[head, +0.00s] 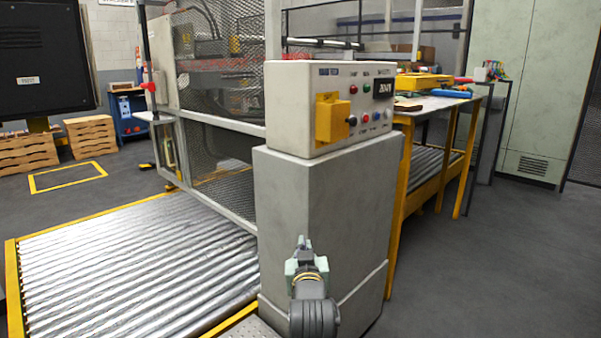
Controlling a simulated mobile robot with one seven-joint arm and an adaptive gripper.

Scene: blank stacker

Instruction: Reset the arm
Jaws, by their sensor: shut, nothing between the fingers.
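My gripper (301,243) is at the bottom middle of the head view, at the end of my dark grey arm. It points away from me and up, in front of the grey pedestal (325,205). Its fingers look small and close together, with nothing seen between them. Above it, on top of the pedestal, is a light control panel (290,105) with a yellow box (332,118), several coloured buttons and a small display. My gripper is clearly below the panel. Whether it touches the pedestal face cannot be told.
A roller conveyor (130,265) with yellow edges lies at left. A mesh cage (220,100) stands behind the pedestal. A yellow-legged table (440,103) with tools is at right, near a tall cabinet (525,80). Wooden pallets (90,137) stand far left. Floor (500,270) at right is clear.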

